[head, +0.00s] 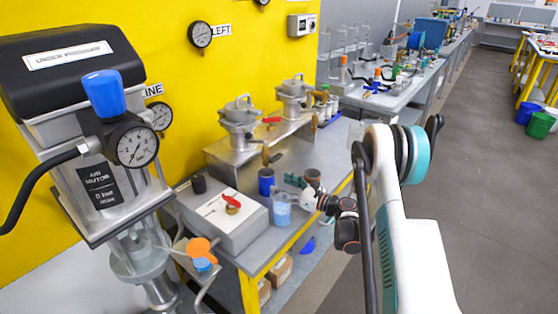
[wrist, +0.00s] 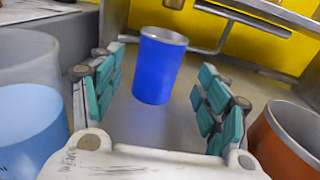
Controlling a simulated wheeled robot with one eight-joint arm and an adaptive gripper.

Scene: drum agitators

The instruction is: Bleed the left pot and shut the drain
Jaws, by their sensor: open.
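Two metal pots with clamped lids stand on a steel stand in the head view; the left one (head: 240,115) is nearer. A red lever (head: 271,120) sits beside it, and a small brown-handled valve (head: 271,154) is on the stand's front below. A gauge (head: 200,34) labelled LEFT hangs on the wall above. My gripper (head: 298,190) is low over the bench, open and empty. In the wrist view, its teal-padded fingers (wrist: 160,75) spread either side of a blue cup (wrist: 160,70), which stands ahead, apparently untouched. The cup also shows in the head view (head: 265,182).
A clear beaker with blue contents (head: 282,212) stands left of my gripper, and a brown cup (head: 312,177) right; both are close in the wrist view. A grey box (head: 222,222) fills the bench's near end. An agitator drum unit (head: 85,100) stands at left.

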